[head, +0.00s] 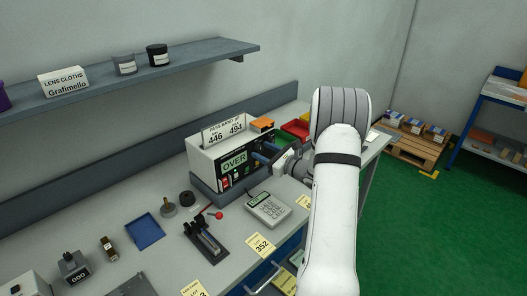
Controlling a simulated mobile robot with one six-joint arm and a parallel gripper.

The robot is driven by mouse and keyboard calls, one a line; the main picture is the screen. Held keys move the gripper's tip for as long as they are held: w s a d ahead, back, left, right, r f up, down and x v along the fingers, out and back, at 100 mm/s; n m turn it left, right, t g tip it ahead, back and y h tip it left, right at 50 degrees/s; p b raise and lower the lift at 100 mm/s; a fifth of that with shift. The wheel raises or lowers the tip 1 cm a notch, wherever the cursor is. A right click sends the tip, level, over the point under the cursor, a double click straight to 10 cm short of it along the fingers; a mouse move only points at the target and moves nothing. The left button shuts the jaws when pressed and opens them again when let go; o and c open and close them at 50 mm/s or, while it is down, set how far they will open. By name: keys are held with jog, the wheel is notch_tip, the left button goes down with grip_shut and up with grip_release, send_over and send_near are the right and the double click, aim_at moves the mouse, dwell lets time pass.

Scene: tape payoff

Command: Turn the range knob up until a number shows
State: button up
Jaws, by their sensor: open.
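The white meter box (207,166) stands on a dark base on the bench. Its green display (234,163) reads "OVER". A card on top reads "PASS BAND", with 446 and 494. My gripper (260,153) is at the right side of the meter's front, with its fingers pointing left toward the panel. It is open. I cannot make out the range knob for certain; the panel's right part is small and partly behind my gripper. I cannot tell whether the fingers touch anything.
A calculator (269,209) lies in front of the meter, beside a yellow "352" card (261,246). A lever device (205,241) with a red-knobbed handle and a blue tray (145,231) are to the left. A shelf (130,79) hangs above.

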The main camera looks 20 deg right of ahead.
jog(key=c, duration=0.9)
jog(key=shift+a, duration=0.15)
jog(key=shift+c, duration=0.5)
jog(key=shift+o, duration=0.2)
jog(key=shift+c, duration=0.2)
jog(key=shift+m, duration=0.4)
jog(key=m, duration=0.4)
jog(key=shift+m+b, duration=0.4)
jog(key=m+t+p, duration=0.1)
jog(key=m, duration=0.5)
jog(key=shift+f+m, duration=0.1)
jog(key=shift+m, duration=0.2)
